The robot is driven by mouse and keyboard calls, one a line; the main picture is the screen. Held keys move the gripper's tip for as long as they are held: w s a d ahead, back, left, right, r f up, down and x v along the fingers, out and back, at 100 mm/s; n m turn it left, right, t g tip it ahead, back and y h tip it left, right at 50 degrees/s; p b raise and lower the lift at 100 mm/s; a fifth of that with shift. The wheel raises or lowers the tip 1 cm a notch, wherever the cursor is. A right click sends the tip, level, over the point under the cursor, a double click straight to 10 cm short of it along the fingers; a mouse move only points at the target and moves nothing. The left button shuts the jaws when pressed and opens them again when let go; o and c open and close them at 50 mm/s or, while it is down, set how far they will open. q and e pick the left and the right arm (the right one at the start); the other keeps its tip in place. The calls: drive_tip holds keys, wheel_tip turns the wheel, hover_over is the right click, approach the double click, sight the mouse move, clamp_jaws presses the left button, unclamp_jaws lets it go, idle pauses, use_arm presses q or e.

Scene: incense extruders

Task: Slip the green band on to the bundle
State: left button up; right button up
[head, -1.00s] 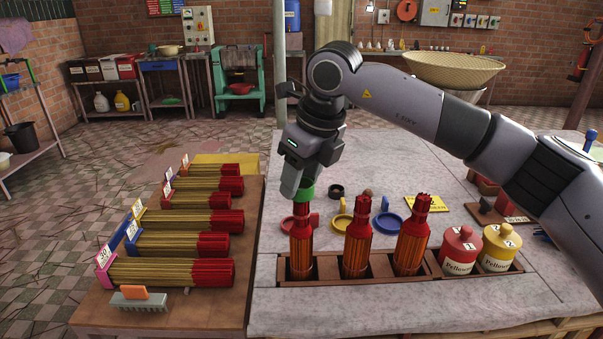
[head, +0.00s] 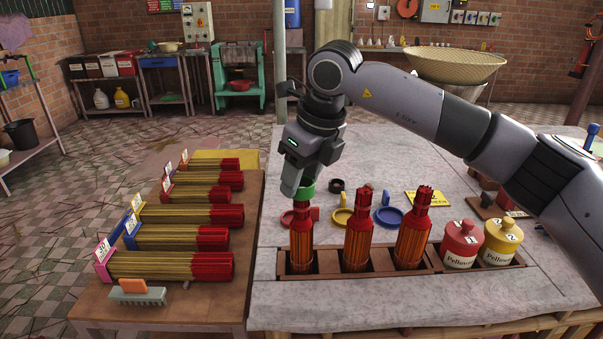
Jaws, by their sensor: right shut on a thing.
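The green band (head: 305,191) is in my right gripper (head: 298,188), which is shut on it. The band is at the top of the leftmost upright red-tipped bundle (head: 301,240), which stands in a slot of the wooden rack (head: 335,263). The bundle's narrow neck shows just under the band. The gripper hides part of the band and the bundle's tip, so I cannot tell how far the band is around it. My left gripper is not in view.
Two more bundles (head: 357,235) (head: 413,232) stand in the rack, right of the first. Red (head: 462,245) and yellow (head: 500,242) jars fill its right end. Behind lie yellow (head: 343,222) and blue (head: 388,217) ring tools and a small black ring (head: 337,185). Several bundles lie on the left table.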

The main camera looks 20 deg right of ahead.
drive_tip(key=shift+f+b, duration=0.6)
drive_tip(key=shift+f, duration=0.3)
drive_tip(key=o, duration=0.9)
drive_tip(key=shift+r, duration=0.1)
drive_tip(key=shift+r+p, duration=2.45)
drive_tip(key=shift+r, duration=1)
drive_tip(key=shift+f, duration=0.1)
